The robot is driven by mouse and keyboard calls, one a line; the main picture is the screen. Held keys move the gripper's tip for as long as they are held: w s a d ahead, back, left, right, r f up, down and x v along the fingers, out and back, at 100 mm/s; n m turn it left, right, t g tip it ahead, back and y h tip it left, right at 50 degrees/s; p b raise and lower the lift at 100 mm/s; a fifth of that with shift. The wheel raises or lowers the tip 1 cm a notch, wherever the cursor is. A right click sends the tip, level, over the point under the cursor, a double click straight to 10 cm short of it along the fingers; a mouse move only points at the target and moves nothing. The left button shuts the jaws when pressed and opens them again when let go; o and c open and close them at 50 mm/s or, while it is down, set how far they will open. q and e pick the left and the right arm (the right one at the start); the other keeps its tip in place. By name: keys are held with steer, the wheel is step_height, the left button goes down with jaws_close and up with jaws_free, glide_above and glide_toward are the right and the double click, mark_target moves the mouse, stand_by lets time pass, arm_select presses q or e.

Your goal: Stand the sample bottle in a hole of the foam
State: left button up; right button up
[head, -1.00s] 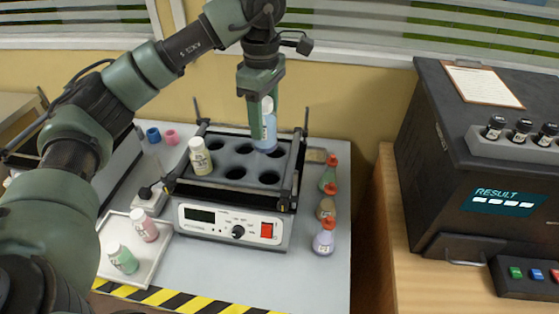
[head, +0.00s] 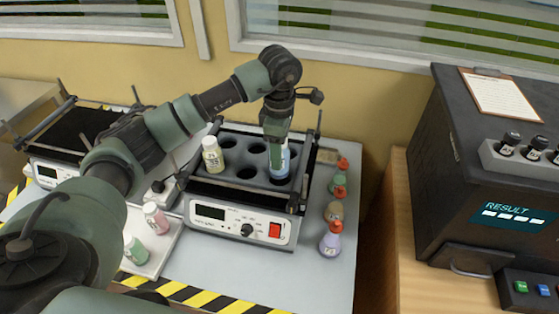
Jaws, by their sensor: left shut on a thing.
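A blue-labelled sample bottle (head: 283,164) is in my left gripper (head: 276,142), which is shut on it from above. The bottle is upright at the front right hole of the dark grey foam (head: 262,184); its lower end looks sunk into that hole, though how deep is hard to tell. My fingers hide its cap and part of its side. A bottle with a pale yellow label (head: 212,156) stands in the foam at the left. Several other holes, such as the front middle one (head: 247,172), are empty. My right gripper is not in view.
The foam sits on a shaker (head: 240,225) with upright rods at its corners. A white tray (head: 165,250) with a pink and a green bottle is at front left. A dark analyser (head: 470,170) stands far right.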

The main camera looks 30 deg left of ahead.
arm_select(q)
step_height(320, 180, down, 4)
steer(key=shift+p, duration=0.55)
steer(key=shift+f, duration=0.25)
steer(key=o, duration=1.1)
steer(key=shift+f, duration=0.2)
steer(key=o, duration=0.5)
steer(key=shift+c, duration=0.2)
steer(key=shift+r, duration=0.15)
